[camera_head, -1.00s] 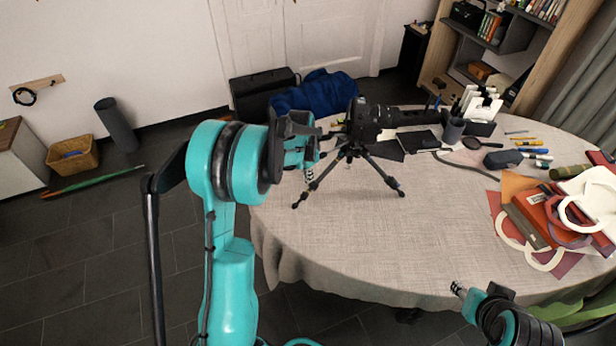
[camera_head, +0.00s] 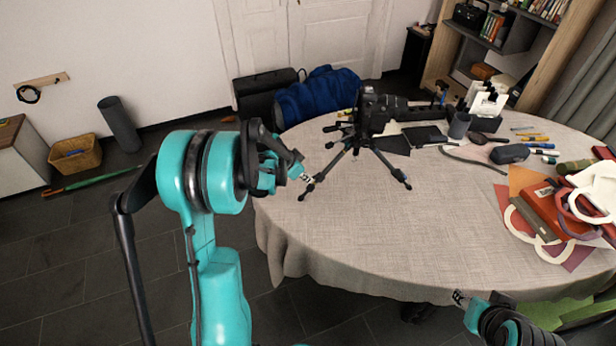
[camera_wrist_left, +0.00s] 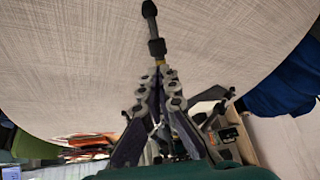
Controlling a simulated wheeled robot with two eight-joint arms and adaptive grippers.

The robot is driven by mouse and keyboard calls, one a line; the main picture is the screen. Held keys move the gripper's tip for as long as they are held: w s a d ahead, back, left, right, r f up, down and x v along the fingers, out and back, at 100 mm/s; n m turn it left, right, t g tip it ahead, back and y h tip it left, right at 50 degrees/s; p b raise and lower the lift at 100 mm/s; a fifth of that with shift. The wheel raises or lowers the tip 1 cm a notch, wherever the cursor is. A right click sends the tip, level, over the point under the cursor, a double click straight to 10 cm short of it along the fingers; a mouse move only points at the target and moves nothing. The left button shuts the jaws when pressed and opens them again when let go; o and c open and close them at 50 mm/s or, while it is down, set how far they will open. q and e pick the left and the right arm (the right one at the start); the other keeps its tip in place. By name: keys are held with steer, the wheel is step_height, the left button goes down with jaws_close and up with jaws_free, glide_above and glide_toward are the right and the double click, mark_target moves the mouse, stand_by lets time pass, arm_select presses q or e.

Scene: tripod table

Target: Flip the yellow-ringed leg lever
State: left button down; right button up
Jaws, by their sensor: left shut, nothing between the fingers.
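A black camera (camera_head: 378,108) stands on a small dark tripod (camera_head: 362,145) with spread legs on the table. One leg reaches toward the table's near left, its foot (camera_head: 302,196) close to my left gripper (camera_head: 306,178). In the left wrist view this leg (camera_wrist_left: 151,28) points up the picture, with a black collar and a small yellow ring (camera_wrist_left: 160,61) just beyond my left fingertips (camera_wrist_left: 159,75). The left gripper is shut and empty; contact with the leg cannot be told. The lever itself is not clear. My right gripper (camera_head: 461,297) is at the table's front edge, its jaws too small to read.
The round table (camera_head: 400,245) has clear cloth in front of the tripod. Red folders and bags (camera_head: 550,215) lie at its right, with a pen cup (camera_head: 459,125) and glasses case (camera_head: 509,153) behind. A blue cloth bundle (camera_head: 318,95) lies beyond the table.

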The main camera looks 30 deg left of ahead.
arm_select(q)
steer(key=shift+s+a+f+b, duration=0.1)
steer(key=shift+f+b, duration=0.25)
steer(key=shift+f, duration=0.2)
steer(key=shift+s+a+f+b, duration=0.1)
steer(key=shift+f+b, duration=0.2)
steer(key=shift+f, duration=0.25)
steer(key=shift+w+d+r, duration=0.1)
steer(key=shift+w+d, duration=0.05)
steer(key=shift+w+d+r, duration=0.2)
steer(key=shift+w+d, duration=0.1)
steer(key=shift+w, duration=0.3)
steer(key=shift+s, duration=0.15)
